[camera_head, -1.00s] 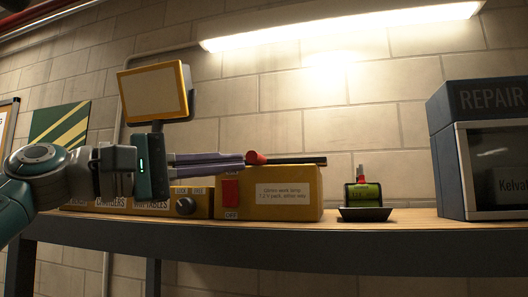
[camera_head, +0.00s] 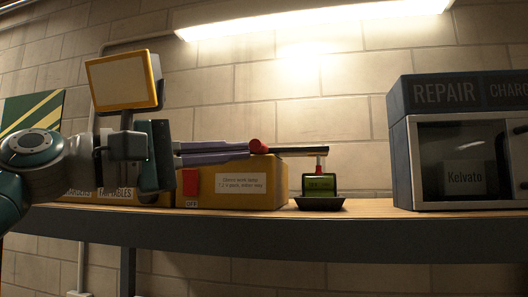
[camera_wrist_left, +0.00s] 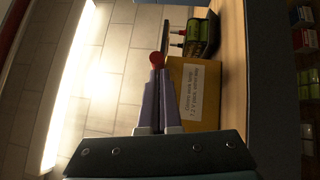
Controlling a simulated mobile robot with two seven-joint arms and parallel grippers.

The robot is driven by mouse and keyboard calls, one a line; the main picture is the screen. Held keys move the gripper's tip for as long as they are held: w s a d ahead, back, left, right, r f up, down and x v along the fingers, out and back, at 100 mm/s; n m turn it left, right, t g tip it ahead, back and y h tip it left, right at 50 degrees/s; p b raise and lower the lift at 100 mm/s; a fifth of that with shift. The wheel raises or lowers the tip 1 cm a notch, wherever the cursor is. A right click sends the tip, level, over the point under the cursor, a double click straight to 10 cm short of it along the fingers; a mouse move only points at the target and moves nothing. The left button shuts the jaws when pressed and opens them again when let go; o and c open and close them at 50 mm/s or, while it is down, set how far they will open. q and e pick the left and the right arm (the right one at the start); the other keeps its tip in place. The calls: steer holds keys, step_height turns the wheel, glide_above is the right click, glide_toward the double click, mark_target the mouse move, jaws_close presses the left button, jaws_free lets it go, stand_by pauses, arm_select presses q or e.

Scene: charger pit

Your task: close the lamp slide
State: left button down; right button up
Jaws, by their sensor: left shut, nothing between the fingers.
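The yellow lamp box (camera_head: 270,195) stands on the bench, with a label, a red switch (camera_head: 190,182) and an OFF mark. On its top lies the dark slide bar (camera_head: 305,151) with a red knob (camera_head: 258,146) at its left end. The bar juts past the box's right end. My left gripper (camera_head: 248,149) is shut and empty, its fingertips against or just left of the knob. In the left wrist view the fingertips (camera_wrist_left: 155,75) are right by the red knob (camera_wrist_left: 156,58); I cannot tell if they touch. My right gripper is not in view.
A green battery pack (camera_head: 320,186) with a red top piece sits in a black tray (camera_head: 320,204), close under the bar's right end. A grey repair cabinet (camera_head: 400,160) stands at right. A yellow-framed lamp panel (camera_head: 123,82) rises behind my left arm. The bench's front strip is clear.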

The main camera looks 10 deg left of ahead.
arm_select(q)
steer(key=shift+d, duration=0.25)
